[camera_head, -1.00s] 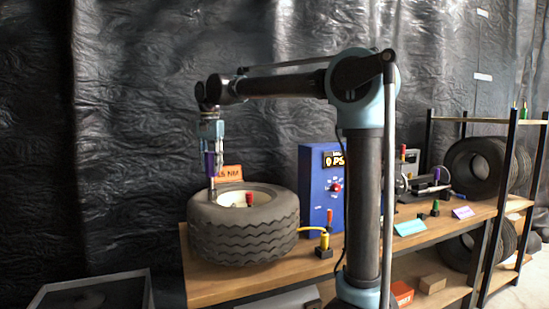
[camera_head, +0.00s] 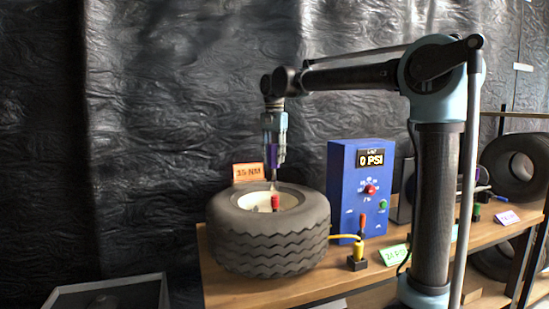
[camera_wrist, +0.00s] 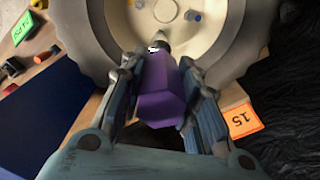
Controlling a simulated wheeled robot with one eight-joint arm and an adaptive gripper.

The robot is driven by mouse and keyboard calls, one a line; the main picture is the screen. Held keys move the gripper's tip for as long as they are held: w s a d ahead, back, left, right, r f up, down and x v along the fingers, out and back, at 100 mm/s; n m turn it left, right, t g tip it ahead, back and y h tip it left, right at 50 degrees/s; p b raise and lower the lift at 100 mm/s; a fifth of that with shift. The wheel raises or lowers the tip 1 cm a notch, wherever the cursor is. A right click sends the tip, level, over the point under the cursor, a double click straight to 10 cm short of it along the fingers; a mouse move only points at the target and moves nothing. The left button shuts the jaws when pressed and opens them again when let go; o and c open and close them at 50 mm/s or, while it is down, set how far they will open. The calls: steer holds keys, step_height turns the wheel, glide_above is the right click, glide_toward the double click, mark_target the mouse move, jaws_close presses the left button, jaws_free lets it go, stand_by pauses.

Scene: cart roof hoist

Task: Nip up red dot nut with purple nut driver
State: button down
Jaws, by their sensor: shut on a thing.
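My gripper (camera_head: 273,150) is shut on the purple nut driver (camera_wrist: 163,90), which points down from the jaws. It hangs over the far part of the pale wheel hub (camera_head: 291,199), inside the black tyre (camera_head: 268,245) lying flat on the bench. In the wrist view the driver's grey tip (camera_wrist: 160,38) is over or at the hub; I cannot tell whether it touches a nut. Which nut bears the red dot is unclear.
An orange card reading 15 NM (camera_head: 248,172) stands behind the tyre. A blue box with a 0 PSI display (camera_head: 345,200) stands to the right. A yellow fitting in a black holder (camera_head: 358,250) and a green card (camera_head: 393,254) are near the front edge. A red piece (camera_head: 276,202) shows at the hub.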

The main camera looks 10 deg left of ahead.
mark_target(274, 167)
steer(key=shift+f, duration=2.3)
steer(key=n, duration=0.5)
steer(key=shift+w, duration=0.1)
steer(key=n, duration=0.4)
steer(key=shift+n, duration=0.4)
steer(key=n, duration=1.1)
